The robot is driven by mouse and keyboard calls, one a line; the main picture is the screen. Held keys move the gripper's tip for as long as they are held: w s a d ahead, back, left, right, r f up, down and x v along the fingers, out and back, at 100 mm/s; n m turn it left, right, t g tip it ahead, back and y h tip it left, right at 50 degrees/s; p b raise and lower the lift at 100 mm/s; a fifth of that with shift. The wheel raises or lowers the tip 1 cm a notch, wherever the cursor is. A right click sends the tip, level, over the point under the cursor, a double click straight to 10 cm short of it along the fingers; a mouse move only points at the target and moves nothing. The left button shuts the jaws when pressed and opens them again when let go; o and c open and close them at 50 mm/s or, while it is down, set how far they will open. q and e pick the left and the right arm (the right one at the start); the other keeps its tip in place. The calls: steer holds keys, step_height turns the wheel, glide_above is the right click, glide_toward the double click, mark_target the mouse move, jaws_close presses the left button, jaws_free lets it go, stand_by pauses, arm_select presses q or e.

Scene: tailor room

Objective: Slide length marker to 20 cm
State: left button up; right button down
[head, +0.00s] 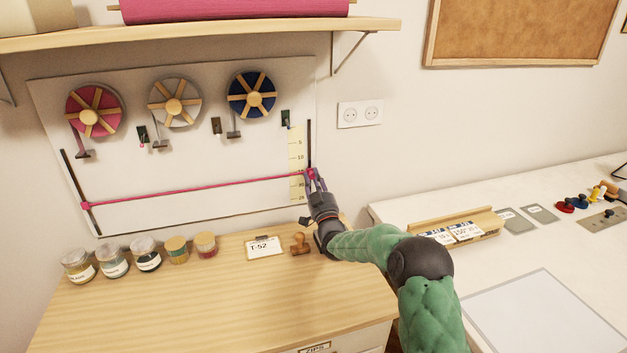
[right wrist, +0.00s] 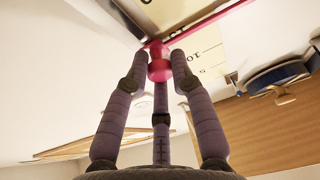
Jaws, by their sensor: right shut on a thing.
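The length marker is a pink knob (head: 311,173) on a dark vertical rail (head: 309,140) at the right side of the wall board. A pale yellow scale (head: 296,150) with small printed numbers stands just left of the rail. A pink line (head: 200,186) runs from the marker to the left rail and slopes a little. My right gripper (head: 316,181) is shut on the marker. In the right wrist view its fingers (right wrist: 160,62) close around the pink knob (right wrist: 160,70), beside the scale (right wrist: 205,50). The exact reading is too small to tell. My left gripper is not in view.
Three ribbon spools (head: 174,98) hang on the board (head: 190,150) above the line. Several jars (head: 112,265), a T-52 card (head: 264,248) and a wooden stamp (head: 300,243) stand on the wooden counter (head: 180,310) below. A white table (head: 420,270) lies to the right.

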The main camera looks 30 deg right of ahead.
steer(key=c, duration=1.1)
jaws_free()
steer(key=shift+r, duration=0.15)
steer(key=shift+o, duration=0.2)
step_height(320, 180, up, 10)
steer(key=shift+r, duration=0.1)
steer(key=shift+s, duration=0.1)
steer(key=b+v, duration=0.1)
steer(key=v, duration=1.1)
steer(key=shift+f, duration=0.2)
steer(key=shift+a, duration=0.1)
